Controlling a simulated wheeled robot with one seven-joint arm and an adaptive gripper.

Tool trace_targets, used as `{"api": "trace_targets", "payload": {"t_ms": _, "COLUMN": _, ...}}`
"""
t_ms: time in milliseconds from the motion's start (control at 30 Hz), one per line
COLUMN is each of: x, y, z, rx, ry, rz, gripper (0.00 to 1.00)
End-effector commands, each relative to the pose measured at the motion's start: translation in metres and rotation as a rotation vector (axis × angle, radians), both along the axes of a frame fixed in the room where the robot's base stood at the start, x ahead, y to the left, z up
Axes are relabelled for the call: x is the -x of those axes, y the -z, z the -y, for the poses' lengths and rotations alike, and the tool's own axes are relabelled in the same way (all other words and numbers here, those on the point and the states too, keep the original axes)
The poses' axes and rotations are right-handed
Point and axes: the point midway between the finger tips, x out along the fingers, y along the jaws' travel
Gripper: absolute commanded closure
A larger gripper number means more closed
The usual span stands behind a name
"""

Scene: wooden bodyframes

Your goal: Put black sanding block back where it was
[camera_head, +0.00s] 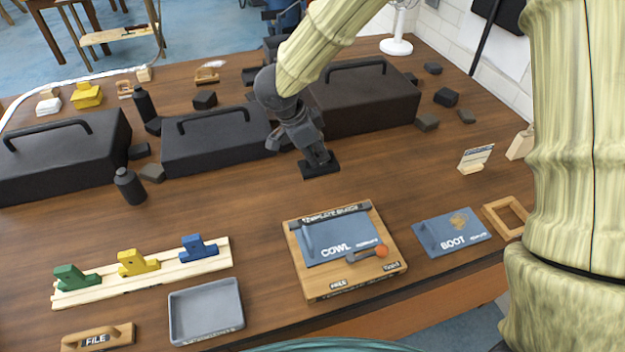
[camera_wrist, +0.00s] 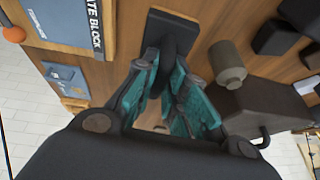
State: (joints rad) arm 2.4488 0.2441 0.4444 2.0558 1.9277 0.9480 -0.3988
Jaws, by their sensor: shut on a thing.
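The black sanding block (camera_head: 321,169) has a flat rectangular base and an upright grip. It is in the middle of the table, behind the wooden template board (camera_head: 308,288). My gripper (camera_head: 315,153) is above it, with the fingers shut on its grip. In the wrist view, the teal-lined fingers (camera_wrist: 166,62) close around the grip, and the block's dark base (camera_wrist: 186,20) shows beyond them. The base is at or just above the tabletop; I cannot tell whether it touches.
Black toolboxes (camera_head: 220,145) (camera_head: 365,100) stand behind the block. Black bottles (camera_head: 130,187) are at left. A rail with coloured clamps (camera_head: 140,275), a grey tray (camera_head: 205,312) and a blue BOOT template (camera_head: 452,233) lie in front. Bare table lies left and right of the block.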

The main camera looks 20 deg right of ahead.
Motion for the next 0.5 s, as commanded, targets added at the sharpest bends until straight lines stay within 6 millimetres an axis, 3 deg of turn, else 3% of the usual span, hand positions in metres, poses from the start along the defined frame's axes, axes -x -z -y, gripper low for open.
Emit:
{"api": "trace_targets", "payload": {"t_ms": 300, "x": -0.004, "y": 0.05, "z": 0.0, "rx": 0.002, "ry": -0.002, "rz": -0.007, "gripper": 1.0}}
{"api": "trace_targets", "payload": {"t_ms": 500, "x": -0.006, "y": 0.063, "z": -0.001, "rx": 0.002, "ry": -0.003, "rz": -0.008, "gripper": 1.0}}
